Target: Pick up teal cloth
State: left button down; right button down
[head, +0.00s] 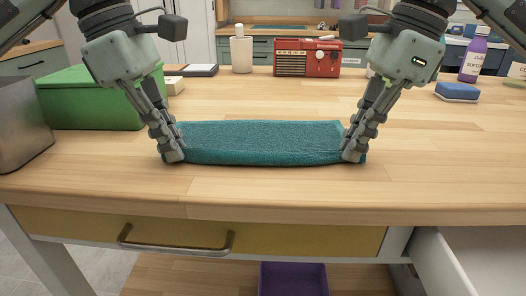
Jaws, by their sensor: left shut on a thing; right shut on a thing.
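The teal cloth (262,142) lies on the wooden table in the head view, spread wide with its front edge rounded like a fold. My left gripper (172,156) is shut on the cloth at its front left corner. My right gripper (353,155) is shut on the cloth at its front right corner. The fingers hide both corners of the cloth. The cloth appears to rest on the table top.
A green box (90,97) and a metal bin (20,118) stand at the left. A red radio (307,58), a white bottle (241,50), a blue sponge (457,91) and a purple bottle (473,56) are behind. The wooden table (430,160) is clear around the cloth.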

dwell(0.3)
